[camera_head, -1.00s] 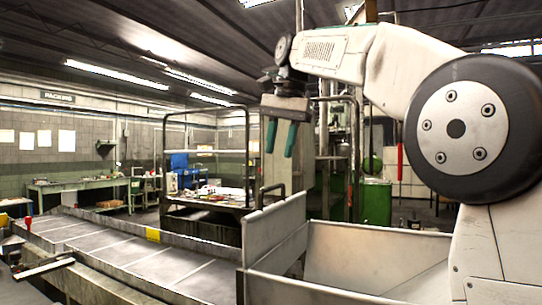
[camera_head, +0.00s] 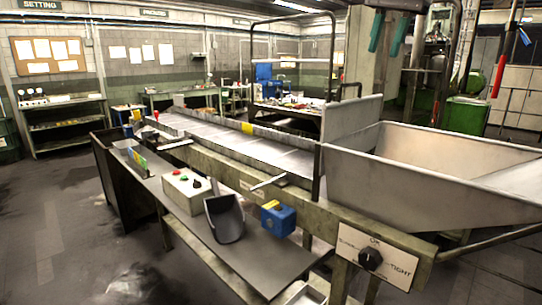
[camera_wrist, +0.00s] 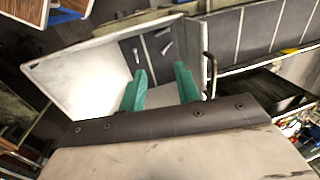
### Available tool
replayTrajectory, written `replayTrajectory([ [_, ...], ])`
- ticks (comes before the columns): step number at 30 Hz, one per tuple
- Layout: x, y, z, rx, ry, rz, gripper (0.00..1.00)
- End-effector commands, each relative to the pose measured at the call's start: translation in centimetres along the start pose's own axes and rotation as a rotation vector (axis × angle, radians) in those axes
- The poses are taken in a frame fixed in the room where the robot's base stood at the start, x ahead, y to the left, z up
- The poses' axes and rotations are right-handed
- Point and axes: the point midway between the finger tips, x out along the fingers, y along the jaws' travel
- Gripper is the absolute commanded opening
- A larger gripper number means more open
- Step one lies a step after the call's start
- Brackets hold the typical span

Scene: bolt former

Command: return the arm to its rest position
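My gripper (camera_head: 388,36) shows only at the top edge of the head view, as two green fingers pointing down and held apart. The rest of my arm is out of that view. In the wrist view my gripper (camera_wrist: 160,88) has its green fingers spread with nothing between them. It is in the air above a pale metal hopper (camera_wrist: 80,68). The hopper also shows in the head view (camera_head: 425,195), on the right and below the gripper.
A slatted conveyor (camera_head: 290,158) runs left from the hopper. A shelf before it holds a control box (camera_head: 186,190), a black scoop (camera_head: 224,218) and a blue box (camera_head: 278,218). A dial plate (camera_head: 378,258) is at front right. Open floor (camera_head: 50,215) is at left.

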Motion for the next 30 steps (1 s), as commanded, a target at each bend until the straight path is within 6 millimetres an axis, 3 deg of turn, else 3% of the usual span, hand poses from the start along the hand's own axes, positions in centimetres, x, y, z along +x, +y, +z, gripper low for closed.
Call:
replayTrajectory([
  [3, 0.2, -0.3, -0.4, -0.067, 0.017, -0.015, 0.33],
  [8, 2.8, -0.3, -1.1, -0.143, 0.014, 0.001, 0.33],
  [17, 7.6, 2.2, -0.3, -0.29, 0.002, 0.038, 0.33],
  [23, 11.4, 6.2, 2.1, -0.415, -0.005, 0.069, 0.33],
  [26, 14.0, 9.8, 4.5, -0.501, -0.007, 0.089, 0.33],
  [30, 18.7, 16.2, 9.0, -0.632, -0.012, 0.118, 0.33],
])
